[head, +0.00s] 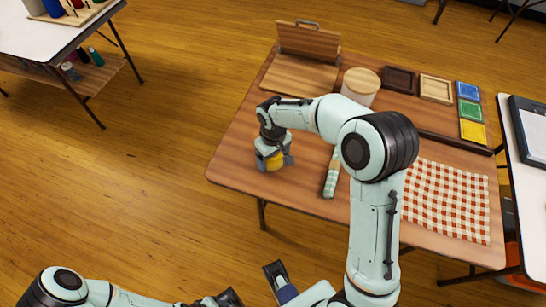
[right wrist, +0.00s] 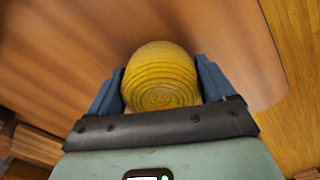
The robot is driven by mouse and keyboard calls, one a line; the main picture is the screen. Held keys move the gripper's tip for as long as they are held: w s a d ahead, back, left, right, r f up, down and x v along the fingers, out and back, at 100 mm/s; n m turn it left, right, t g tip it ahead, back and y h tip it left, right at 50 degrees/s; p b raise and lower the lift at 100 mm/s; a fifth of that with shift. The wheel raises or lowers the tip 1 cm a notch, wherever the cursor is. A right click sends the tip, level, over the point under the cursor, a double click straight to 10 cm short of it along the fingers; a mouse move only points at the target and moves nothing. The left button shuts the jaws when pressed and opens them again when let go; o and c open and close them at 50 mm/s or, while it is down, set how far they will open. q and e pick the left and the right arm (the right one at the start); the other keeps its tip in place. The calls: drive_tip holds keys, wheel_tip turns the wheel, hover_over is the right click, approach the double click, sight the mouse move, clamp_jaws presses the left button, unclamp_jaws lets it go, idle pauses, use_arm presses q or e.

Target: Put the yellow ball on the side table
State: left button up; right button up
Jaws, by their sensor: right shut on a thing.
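My right gripper (head: 274,161) is shut on the yellow ball (right wrist: 160,78), which has a ridged, wound surface. In the right wrist view its blue fingers (right wrist: 160,88) sit on both sides of the ball. In the head view only a little of the yellow ball (head: 271,164) shows, over the left end of the brown wooden table (head: 236,163). I cannot tell whether the ball touches the tabletop. My left gripper (head: 255,289) is low in the head view, partly cut off by the bottom edge, away from the tables.
On the brown table are a wooden box with a raised lid (head: 302,72), a round-lidded canister (head: 360,86), small trays (head: 436,89), colour pads (head: 470,111), a patterned roll (head: 332,178) and a checked cloth (head: 449,200). White tables stand at upper left (head: 32,38) and right (head: 508,149).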

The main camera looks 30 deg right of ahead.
drive_tip(key=shift+f, duration=0.3)
drive_tip(key=o, duration=0.9)
drive_tip(key=shift+r, duration=0.15)
wheel_tip(320, 180, up, 12)
drive_tip(key=shift+p, duration=0.95)
